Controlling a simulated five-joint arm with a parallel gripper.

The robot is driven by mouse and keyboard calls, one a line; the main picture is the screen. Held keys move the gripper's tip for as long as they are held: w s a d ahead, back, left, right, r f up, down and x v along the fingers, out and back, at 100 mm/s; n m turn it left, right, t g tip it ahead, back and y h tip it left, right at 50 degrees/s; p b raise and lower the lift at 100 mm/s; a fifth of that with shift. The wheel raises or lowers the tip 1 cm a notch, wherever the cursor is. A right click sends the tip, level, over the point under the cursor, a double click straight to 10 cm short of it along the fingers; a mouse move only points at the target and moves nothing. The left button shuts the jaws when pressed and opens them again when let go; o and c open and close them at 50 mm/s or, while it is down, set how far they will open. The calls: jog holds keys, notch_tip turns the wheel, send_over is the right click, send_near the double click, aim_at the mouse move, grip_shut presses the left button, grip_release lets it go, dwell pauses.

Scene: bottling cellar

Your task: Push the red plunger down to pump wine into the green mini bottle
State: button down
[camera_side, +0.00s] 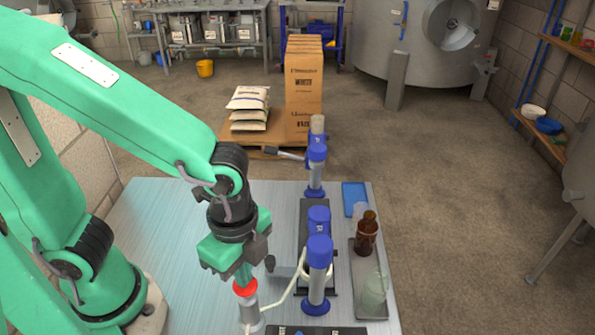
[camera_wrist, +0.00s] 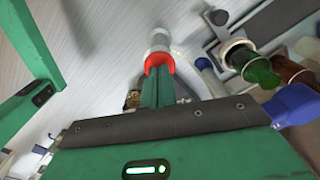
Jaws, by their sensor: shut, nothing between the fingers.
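The red plunger (camera_side: 246,289) tops a pale upright cylinder near the front of the table. Its red rim also shows in the wrist view (camera_wrist: 158,58), around my fingertips. My gripper (camera_side: 243,276) is shut and empty, pointing down with its tips at the plunger's top; they look in contact, but I cannot tell how firmly. In the wrist view my gripper (camera_wrist: 161,76) hides part of the plunger.
A brown bottle (camera_side: 367,236) stands behind the green one. Blue-capped posts (camera_side: 319,262) and a pale hose (camera_side: 285,297) stand between plunger and tray. A blue tray (camera_side: 354,198) lies at the back right. The table's left part is clear.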

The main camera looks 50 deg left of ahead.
jog(key=shift+r, duration=0.65)
jog(key=shift+f, duration=1.8)
dwell(0.6)
jog(key=shift+r, duration=1.8)
